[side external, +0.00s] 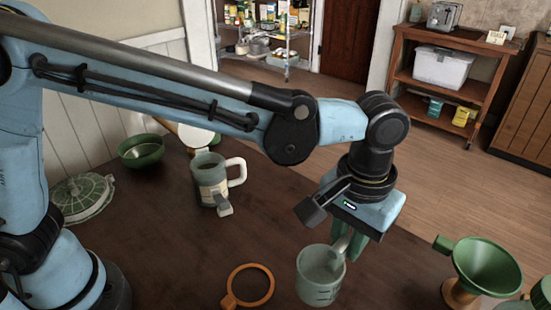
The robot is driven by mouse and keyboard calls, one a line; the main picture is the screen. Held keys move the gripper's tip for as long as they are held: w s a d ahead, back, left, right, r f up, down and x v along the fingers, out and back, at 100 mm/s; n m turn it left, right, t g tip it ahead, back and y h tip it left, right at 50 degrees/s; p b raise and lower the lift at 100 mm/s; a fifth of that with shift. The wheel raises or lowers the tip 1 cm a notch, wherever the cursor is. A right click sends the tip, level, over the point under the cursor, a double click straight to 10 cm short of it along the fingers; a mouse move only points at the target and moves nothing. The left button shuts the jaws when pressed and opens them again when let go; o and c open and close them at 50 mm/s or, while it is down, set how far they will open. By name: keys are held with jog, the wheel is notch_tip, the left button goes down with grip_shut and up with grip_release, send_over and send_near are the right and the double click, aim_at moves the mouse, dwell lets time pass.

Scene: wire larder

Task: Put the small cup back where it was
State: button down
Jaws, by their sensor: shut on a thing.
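A small grey-green cup (316,284) with faint markings is at the front of the dark table, right of centre. My gripper (350,245) reaches down over its right rear side and is shut on it, around the handle area; the fingers partly hide the handle. The cup looks upright. I cannot tell whether its base touches the table or hangs just above it.
An orange ring (262,272) lies left of the cup. A grey-green mug (207,176) with a pale handle stands farther back. A green bowl (140,157) and green lid-like piece (82,198) are at left. A green funnel (487,268) is at right. Mid-table is clear.

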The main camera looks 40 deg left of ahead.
jog(key=shift+w+f, duration=0.2)
jog(key=shift+f, duration=0.05)
jog(key=w+a+f, duration=0.1)
jog(key=w+f, duration=0.1)
jog(key=w, duration=0.1)
jog(key=w+a+f, duration=0.2)
jog(key=w, duration=0.1)
jog(key=w+a+f, duration=0.2)
jog(key=w, duration=0.1)
jog(key=shift+w+a+f, duration=0.2)
jog(key=shift+f, duration=2.1)
jog(key=shift+f, duration=0.1)
jog(key=c, duration=1)
grip_release()
